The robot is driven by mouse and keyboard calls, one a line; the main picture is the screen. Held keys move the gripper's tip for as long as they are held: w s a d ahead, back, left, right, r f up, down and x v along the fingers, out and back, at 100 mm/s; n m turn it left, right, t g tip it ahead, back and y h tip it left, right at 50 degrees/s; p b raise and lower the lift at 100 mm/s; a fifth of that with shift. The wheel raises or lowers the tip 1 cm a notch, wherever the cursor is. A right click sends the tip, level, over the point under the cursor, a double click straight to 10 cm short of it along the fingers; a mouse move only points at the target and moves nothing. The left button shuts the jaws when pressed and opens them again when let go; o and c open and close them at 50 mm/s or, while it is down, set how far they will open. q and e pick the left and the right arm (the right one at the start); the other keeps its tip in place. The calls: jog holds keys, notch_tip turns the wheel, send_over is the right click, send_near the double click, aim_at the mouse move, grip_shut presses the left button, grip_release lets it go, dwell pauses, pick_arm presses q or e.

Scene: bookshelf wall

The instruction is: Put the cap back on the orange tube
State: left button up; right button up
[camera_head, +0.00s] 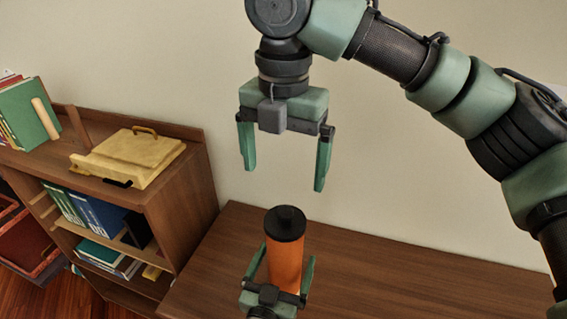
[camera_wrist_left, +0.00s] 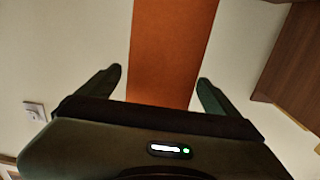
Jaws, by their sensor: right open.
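The orange tube (camera_head: 284,265) stands upright at the front of the table in the head view. My left gripper (camera_head: 287,251) comes from below, with a finger on each side of the tube's lower body. A gap shows beside one finger, so it looks open around the tube. In the left wrist view the tube (camera_wrist_left: 168,45) passes between the fingers. My right gripper (camera_head: 283,176) is open and empty, pointing down above the cap. The tube's bottom is hidden by my left gripper.
The brown table (camera_head: 390,285) is bare to the right of the tube. A wooden bookshelf (camera_head: 185,215) stands at the left, with a yellow case (camera_head: 125,160) and green books (camera_head: 25,115) on top. The wall is behind.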

aim_at(279, 277)
pick_arm(q)
jog(key=b+v, duration=0.3)
jog(key=v, duration=0.4)
jog(key=shift+s+a+f+b, duration=0.1)
jog(key=shift+s+f+b, duration=0.1)
jog(key=shift+b, duration=0.15)
pick_arm(e)
notch_tip(279, 277, down, 4)
jog(key=shift+r, duration=0.2)
pick_arm(q)
jog(key=shift+s+r, duration=0.2)
